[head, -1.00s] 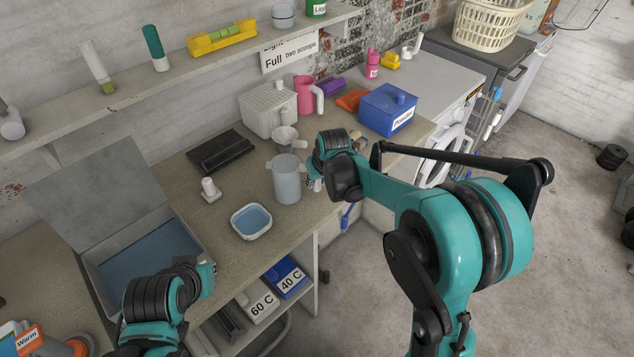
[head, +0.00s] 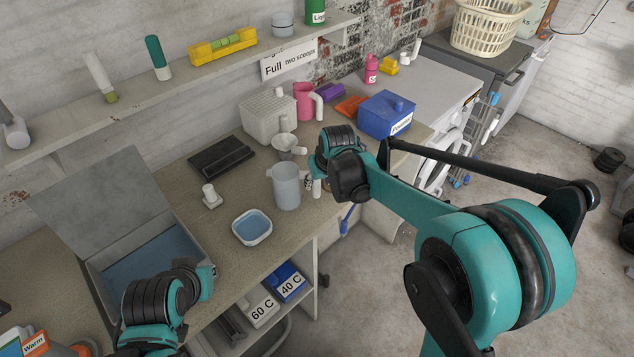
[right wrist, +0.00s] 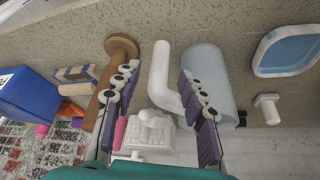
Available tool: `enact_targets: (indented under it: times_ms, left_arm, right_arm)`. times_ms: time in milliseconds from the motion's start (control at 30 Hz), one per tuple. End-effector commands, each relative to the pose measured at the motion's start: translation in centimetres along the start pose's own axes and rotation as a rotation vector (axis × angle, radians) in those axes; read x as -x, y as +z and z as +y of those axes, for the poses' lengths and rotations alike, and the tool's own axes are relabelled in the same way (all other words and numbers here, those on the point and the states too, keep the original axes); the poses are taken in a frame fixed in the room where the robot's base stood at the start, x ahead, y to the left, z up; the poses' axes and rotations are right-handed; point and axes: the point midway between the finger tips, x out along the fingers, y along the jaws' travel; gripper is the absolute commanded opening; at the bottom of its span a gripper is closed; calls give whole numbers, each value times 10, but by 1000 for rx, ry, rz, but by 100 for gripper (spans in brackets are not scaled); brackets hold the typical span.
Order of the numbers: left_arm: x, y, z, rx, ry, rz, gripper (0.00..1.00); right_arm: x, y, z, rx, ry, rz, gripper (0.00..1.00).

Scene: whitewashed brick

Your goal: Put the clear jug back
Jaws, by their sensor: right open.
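The clear jug (head: 286,190) stands upright on the worktop, a pale translucent cylinder. In the right wrist view the jug (right wrist: 208,68) shows at the upper middle, with its whitish handle (right wrist: 164,78) on its left. My right gripper (right wrist: 160,105) is open. Its fingers appear on either side of the handle, the right one overlapping the jug's body in the picture. In the head view this gripper (head: 312,184) is just right of the jug, largely hidden by my arm. I cannot tell whether it touches. My left gripper (head: 210,284) is by the grey bin, its fingertips unclear.
A tub of blue liquid (head: 252,227) stands left of the jug, and a funnel-like white cup (head: 288,147) behind it. A blue box (head: 386,114), a pink jug (head: 304,100) and a white basket (head: 267,116) stand farther back. A brown wooden-looking tool (right wrist: 106,75) is beside my left finger.

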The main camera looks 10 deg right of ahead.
Motion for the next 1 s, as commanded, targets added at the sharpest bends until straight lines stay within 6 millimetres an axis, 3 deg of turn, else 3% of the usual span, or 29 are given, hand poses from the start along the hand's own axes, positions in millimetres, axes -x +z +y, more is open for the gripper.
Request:
enact_targets:
  times_ms: [33, 200, 467, 567, 800, 1000]
  left_arm:
    - [6, -4, 0, 0, 0, 0, 0]
    - [13, -10, 0, 0, 0, 0, 0]
    - [16, -12, 0, 0, 0, 0, 0]
    - [16, -12, 0, 0, 0, 0, 0]
    - [16, -12, 0, 0, 0, 0, 0]
    - [16, -12, 0, 0, 0, 0, 0]
  right_arm:
    - [15, -1, 0, 0, 0, 0, 42]
    - [46, -1, 0, 0, 0, 0, 42]
    - [73, 8, 2, -7, 4, 8, 42]
    - [95, 28, 7, -27, 16, 26, 42]
    - [152, 119, 20, -101, 59, 102, 42]
    - [166, 186, 24, -152, 90, 158, 42]
